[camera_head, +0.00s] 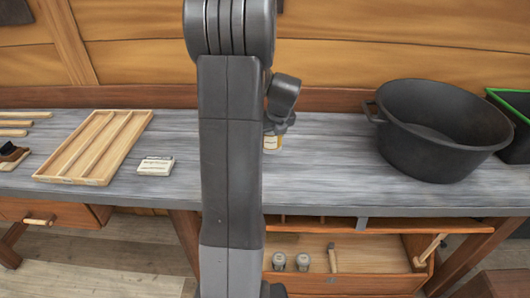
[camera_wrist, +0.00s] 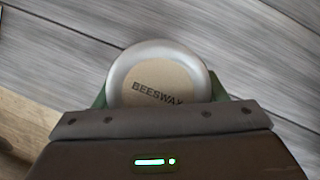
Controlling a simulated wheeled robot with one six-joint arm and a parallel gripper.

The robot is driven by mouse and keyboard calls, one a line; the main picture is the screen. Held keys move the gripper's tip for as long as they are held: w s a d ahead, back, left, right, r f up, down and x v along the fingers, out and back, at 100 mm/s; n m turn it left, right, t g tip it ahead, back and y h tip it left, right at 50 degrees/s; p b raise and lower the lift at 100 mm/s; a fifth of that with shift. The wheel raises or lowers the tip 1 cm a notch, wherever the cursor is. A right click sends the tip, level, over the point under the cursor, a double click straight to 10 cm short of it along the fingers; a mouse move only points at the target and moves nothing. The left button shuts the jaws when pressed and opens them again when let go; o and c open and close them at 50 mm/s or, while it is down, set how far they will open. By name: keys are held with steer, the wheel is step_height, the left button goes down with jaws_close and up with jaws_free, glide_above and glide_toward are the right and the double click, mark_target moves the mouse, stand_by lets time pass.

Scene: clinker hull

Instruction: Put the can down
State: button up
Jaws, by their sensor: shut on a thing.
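The can (camera_wrist: 155,75) shows in the wrist view as a round silver rim with a tan lid lettered "BEESWAX". My gripper (camera_wrist: 158,98) is shut on it, with green finger parts showing at both sides of the can. In the head view, a small pale and yellow part of the can (camera_head: 272,142) shows below my gripper, over the grey workbench (camera_head: 330,165). My arm hides most of it there. I cannot tell whether the can's base touches the bench top.
A wooden slotted tray (camera_head: 95,147) and a small pale block (camera_head: 155,166) lie left of my arm. A large black pot (camera_head: 440,130) stands to the right, beside a green-rimmed dark bin (camera_head: 512,105). Bench space between arm and pot is clear. An open wooden box (camera_head: 365,265) sits below.

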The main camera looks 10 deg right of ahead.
mark_target(276, 138)
step_height(276, 138, down, 7)
steer(key=shift+f+p, duration=0.2)
steer(key=shift+p, duration=0.1)
steer(key=shift+f, duration=0.1)
steer(key=o, duration=1.3)
steer(key=b+v, duration=0.1)
steer(key=v, duration=1.1)
steer(key=shift+d, duration=0.1)
steer(key=shift+w, duration=0.1)
